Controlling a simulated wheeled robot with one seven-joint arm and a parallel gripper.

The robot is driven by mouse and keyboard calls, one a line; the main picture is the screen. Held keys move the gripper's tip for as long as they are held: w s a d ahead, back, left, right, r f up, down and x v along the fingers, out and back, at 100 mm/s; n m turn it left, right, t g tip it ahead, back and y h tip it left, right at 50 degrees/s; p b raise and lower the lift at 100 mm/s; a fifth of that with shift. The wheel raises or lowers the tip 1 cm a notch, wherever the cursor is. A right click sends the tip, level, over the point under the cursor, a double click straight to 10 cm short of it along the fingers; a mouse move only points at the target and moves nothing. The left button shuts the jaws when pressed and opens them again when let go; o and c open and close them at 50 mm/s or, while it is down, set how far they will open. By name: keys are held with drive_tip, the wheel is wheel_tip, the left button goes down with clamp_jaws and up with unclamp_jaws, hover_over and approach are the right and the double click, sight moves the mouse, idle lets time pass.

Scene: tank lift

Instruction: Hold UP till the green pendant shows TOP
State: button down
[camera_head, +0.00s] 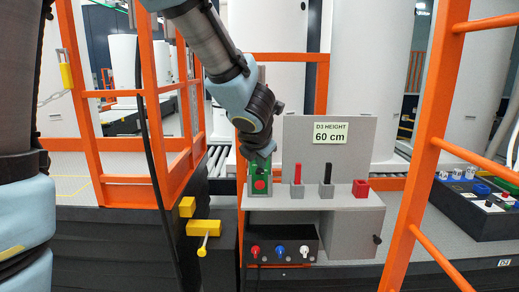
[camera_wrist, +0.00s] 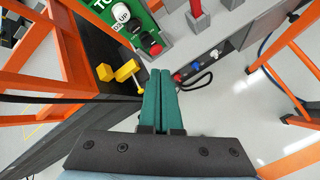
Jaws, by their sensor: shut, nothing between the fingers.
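The green pendant (camera_head: 264,167) stands at the left end of the grey console, partly hidden behind my wrist in the head view. In the wrist view its green face (camera_wrist: 143,22) shows a white button (camera_wrist: 121,13) marked UP, a dark button and a red button (camera_wrist: 156,49). Large white letters beginning "TO" are cut off by the picture's top edge. My gripper (camera_wrist: 160,72) is shut and empty, its teal fingers together. Its tips appear just below the pendant in the wrist picture; I cannot tell whether they touch anything.
A sign (camera_head: 331,133) reads "D3 HEIGHT 60 cm". Red and black levers (camera_head: 326,174) stand on the console (camera_head: 340,200). A yellow handle (camera_head: 203,228) juts out at its left. Orange rails (camera_head: 431,130) flank the console. Another control panel (camera_head: 475,205) is at right.

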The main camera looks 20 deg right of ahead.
drive_tip(key=w+d+p, duration=0.2)
drive_tip(key=w+d, duration=0.1)
drive_tip(key=w, duration=0.5)
drive_tip(key=shift+d, duration=0.35)
idle(1.9)
drive_tip(key=shift+w+d+p, duration=0.15)
drive_tip(key=shift+w+p, duration=0.2)
drive_tip(key=shift+w+d, duration=0.25)
drive_tip(key=shift+w, duration=0.25)
idle(2.1)
drive_tip(key=shift+s, duration=0.15)
drive_tip(key=shift+s+a, duration=0.4)
drive_tip(key=shift+s, duration=0.35)
drive_tip(key=shift+s+a+b, duration=0.3)
drive_tip(key=shift+s+a, duration=0.05)
drive_tip(key=shift+s, duration=0.4)
drive_tip(key=shift+s+a+b, duration=0.25)
drive_tip(key=shift+s+a, duration=0.1)
drive_tip(key=shift+s, duration=0.4)
drive_tip(key=shift+s+a+b, duration=0.3)
drive_tip(key=shift+s+a, duration=0.05)
drive_tip(key=shift+s, duration=0.4)
